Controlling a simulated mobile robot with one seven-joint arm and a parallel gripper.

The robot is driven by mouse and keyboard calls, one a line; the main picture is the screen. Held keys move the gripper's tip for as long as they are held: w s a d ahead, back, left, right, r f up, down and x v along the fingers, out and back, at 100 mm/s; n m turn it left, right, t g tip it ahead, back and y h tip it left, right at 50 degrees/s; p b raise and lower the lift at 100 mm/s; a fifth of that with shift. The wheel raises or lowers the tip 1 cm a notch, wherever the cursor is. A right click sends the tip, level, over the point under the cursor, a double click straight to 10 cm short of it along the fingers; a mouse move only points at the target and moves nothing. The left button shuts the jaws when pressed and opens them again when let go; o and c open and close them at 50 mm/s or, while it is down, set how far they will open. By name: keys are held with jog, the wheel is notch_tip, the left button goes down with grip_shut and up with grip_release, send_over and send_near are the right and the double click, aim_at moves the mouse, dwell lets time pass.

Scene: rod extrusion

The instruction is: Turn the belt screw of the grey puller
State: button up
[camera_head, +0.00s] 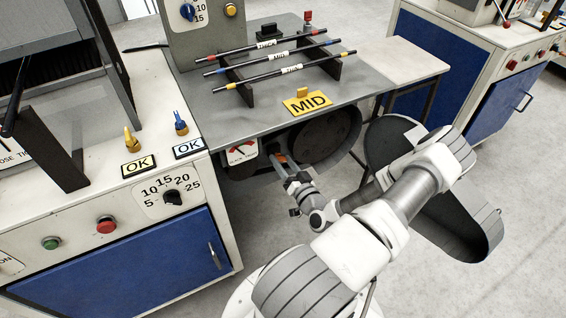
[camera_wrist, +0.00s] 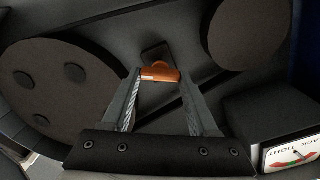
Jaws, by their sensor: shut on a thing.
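The belt screw has an orange head (camera_wrist: 160,72), in the middle of the wrist view, in front of a dark block. My gripper (camera_wrist: 160,78) is shut on this head, one finger on each side. In the head view my gripper (camera_head: 286,168) reaches under the front of the grey puller (camera_head: 290,112), and the orange screw (camera_head: 279,158) shows only in part at its tip. Dark pulleys (camera_wrist: 66,80) stand on both sides of the screw in the wrist view. A slack-tight gauge (camera_head: 241,153) is left of the gripper; its needle is too small to read surely.
An open dark cover (camera_head: 445,205) hangs right of the puller, near my arm. A yellow MID sign (camera_head: 307,103) and a rack with three rods (camera_head: 285,67) are on the puller's top. A white cabinet with blue doors (camera_head: 130,262) stands close on the left.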

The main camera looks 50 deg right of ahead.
dwell(0.4)
jog(key=o, duration=1.4)
jog(key=shift+s, duration=0.1)
